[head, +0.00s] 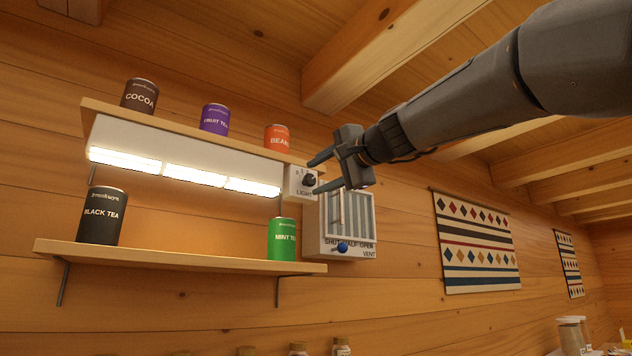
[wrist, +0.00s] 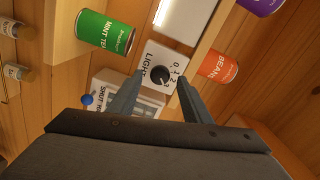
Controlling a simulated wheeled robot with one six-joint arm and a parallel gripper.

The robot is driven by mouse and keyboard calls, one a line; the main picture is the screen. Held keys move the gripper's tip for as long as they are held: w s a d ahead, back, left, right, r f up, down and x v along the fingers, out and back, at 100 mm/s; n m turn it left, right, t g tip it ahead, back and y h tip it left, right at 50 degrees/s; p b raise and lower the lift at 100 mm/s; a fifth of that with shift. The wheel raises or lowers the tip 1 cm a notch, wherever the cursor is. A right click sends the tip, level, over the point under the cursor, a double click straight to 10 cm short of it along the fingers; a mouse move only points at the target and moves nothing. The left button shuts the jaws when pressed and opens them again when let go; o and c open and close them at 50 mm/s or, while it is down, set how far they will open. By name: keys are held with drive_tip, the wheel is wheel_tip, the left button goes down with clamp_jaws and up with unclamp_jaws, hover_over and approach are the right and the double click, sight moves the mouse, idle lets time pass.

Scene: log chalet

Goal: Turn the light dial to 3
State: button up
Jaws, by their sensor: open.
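The light dial is a dark round knob (head: 309,180) on a small white plate marked LIGHT, on the wall at the right end of the upper shelf. In the wrist view the knob (wrist: 160,75) shows with numbers 0, 1 and 2 beside it; I cannot tell which number it points at. My gripper (head: 311,178) is open in front of the plate. In the wrist view its two fingertips (wrist: 161,79) lie on either side of the knob, with nothing held; contact cannot be told. The light strip (head: 192,174) under the upper shelf glows in several sections.
A white vent box (head: 312,235) with a blue knob (head: 342,247) sits just below right of the dial. The orange beans can (head: 277,138) stands on the upper shelf close by, the green mint tea can (head: 282,239) on the lower shelf. Wall rightward is bare up to a striped hanging (head: 475,245).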

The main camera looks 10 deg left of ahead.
drive_tip(key=b+v, duration=0.2)
drive_tip(key=v, duration=0.4)
idle(0.5)
drive_tip(key=w+d+f+h, duration=0.2)
drive_tip(key=w+f, duration=0.1)
drive_tip(key=f, duration=0.6)
drive_tip(key=w+d+f+g+h, duration=0.1)
drive_tip(key=w+d+f+h, duration=0.15)
drive_tip(key=f, duration=0.55)
drive_tip(key=w+d+f+h, duration=0.1)
drive_tip(key=w+d+f, duration=0.2)
drive_tip(key=f, duration=0.6)
drive_tip(key=s+d+f+g+h, duration=0.15)
drive_tip(key=d+f, duration=0.25)
drive_tip(key=f, duration=0.7)
drive_tip(key=s+d+f+g+h, duration=0.15)
drive_tip(key=d+f, duration=0.25)
drive_tip(key=f, duration=0.6)
drive_tip(key=s+d+f+n+g+h, duration=0.1)
drive_tip(key=s+d+f+g, duration=0.1)
drive_tip(key=s+d+f, duration=0.3)
drive_tip(key=s+d+f+n+g+h, duration=0.2)
drive_tip(key=s+d+f, duration=0.3)
drive_tip(key=s+f, duration=0.7)
drive_tip(key=s+d+f+n+g+h, duration=0.2)
drive_tip(key=s+d+f, duration=0.4)
drive_tip(key=f, duration=0.8)
drive_tip(key=shift+s+f, duration=0.4)
drive_tip(key=shift+s, duration=0.75)
